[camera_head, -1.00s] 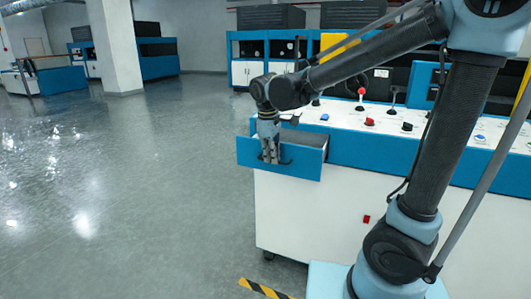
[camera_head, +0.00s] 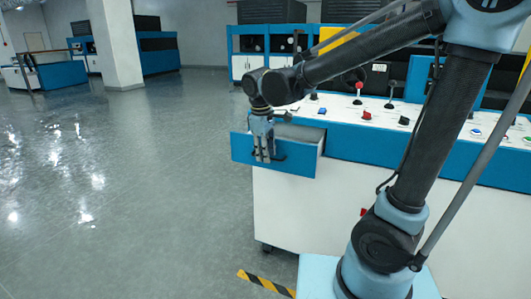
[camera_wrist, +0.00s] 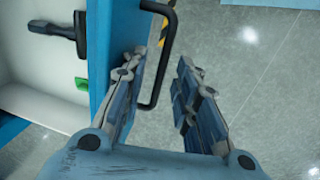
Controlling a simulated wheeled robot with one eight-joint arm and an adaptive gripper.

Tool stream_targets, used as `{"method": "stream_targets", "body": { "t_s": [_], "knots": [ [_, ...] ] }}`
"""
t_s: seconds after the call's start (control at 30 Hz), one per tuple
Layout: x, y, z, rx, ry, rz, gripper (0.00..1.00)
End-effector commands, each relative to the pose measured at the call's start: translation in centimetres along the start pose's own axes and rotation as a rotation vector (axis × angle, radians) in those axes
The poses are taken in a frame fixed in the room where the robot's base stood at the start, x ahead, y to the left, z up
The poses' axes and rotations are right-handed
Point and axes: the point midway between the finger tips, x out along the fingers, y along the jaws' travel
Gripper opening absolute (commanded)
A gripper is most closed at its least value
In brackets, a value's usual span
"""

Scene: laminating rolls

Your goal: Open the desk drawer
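The desk drawer is pulled out from the left end of the white and blue desk, and its blue front panel (camera_head: 300,162) stands clear of the desk body. My gripper (camera_head: 265,155) points down at the panel's outer face. In the wrist view, the black bar handle (camera_wrist: 168,50) runs along the outer face of the panel (camera_wrist: 105,40). My gripper (camera_wrist: 162,100) is open, with a wide gap between its fingers. The left finger is by the panel, and the handle shows between the fingers. Whether a finger touches the handle I cannot tell.
Inside the drawer lie a dark-handled tool (camera_wrist: 62,32) and a small green item (camera_wrist: 82,84). The desk top (camera_head: 350,108) carries levers and knobs. Grey floor (camera_head: 130,190) is open to the left, with a striped floor marking (camera_head: 265,284) in front.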

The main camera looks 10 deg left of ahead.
Motion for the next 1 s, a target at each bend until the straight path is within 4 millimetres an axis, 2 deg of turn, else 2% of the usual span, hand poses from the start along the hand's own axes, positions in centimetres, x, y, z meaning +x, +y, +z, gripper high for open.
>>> {"method": "stream_targets", "body": {
  "t_s": [0.23, 0.37, 0.8, 1.0],
  "knots": [
    [-0.3, 0.0, 0.0, 0.000, 0.000, 0.000, 0.28],
    [-1.5, 0.0, 0.0, 0.000, 0.000, 0.000, 0.28],
    [-8.5, 0.1, 0.0, -0.001, 0.000, -0.001, 0.28],
    [-10.9, 0.1, 0.0, 0.000, 0.000, -0.001, 0.28]
  ]
}}
